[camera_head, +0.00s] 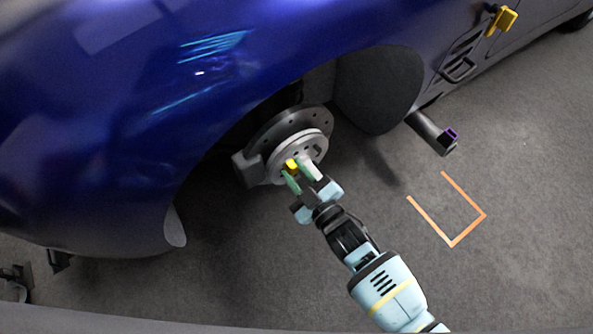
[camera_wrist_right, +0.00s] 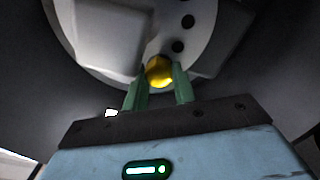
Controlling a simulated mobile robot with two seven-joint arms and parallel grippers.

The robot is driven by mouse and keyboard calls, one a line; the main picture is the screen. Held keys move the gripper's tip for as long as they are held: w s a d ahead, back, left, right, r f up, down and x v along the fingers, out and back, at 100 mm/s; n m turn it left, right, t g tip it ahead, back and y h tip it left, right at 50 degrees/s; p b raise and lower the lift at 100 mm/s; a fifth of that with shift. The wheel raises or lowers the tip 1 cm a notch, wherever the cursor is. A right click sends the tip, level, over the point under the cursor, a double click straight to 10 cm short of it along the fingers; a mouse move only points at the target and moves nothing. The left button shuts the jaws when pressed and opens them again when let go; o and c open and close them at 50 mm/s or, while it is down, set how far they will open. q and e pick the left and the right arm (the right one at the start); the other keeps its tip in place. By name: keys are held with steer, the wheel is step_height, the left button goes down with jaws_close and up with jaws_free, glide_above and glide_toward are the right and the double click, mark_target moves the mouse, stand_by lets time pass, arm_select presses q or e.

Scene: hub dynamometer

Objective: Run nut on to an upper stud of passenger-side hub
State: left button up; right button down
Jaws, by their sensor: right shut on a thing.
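The hub (camera_head: 296,150) with its brake disc sits inside the wheel arch of the blue car. Its face fills the top of the right wrist view (camera_wrist_right: 185,12), with several dark holes or studs in it. My right gripper (camera_head: 300,172) is at the lower part of the hub face. Its green fingers are shut on a yellow nut (camera_wrist_right: 159,71), which also shows between the fingers in the head view (camera_head: 291,165). The nut is at or very near the hub face; I cannot tell whether it touches a stud. My left gripper is not in view.
The blue car body (camera_head: 120,110) overhangs the hub. A dark arm with a purple-marked end (camera_head: 435,133) sticks out below the sill. An orange floor marking (camera_head: 452,244) lies on clear grey floor at the right. A yellow item (camera_head: 503,20) is on the car's side.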

steer(key=m, duration=0.6)
steer(key=shift+a+f, duration=0.1)
steer(key=shift+s, duration=0.1)
steer(key=c, duration=1.4)
jaws_free()
steer(key=shift+o, duration=0.2)
steer(key=n, duration=0.2)
steer(key=shift+n, duration=0.3)
steer(key=n, duration=0.3)
steer(key=shift+n, duration=0.3)
steer(key=n, duration=0.5)
steer(key=shift+n, duration=0.4)
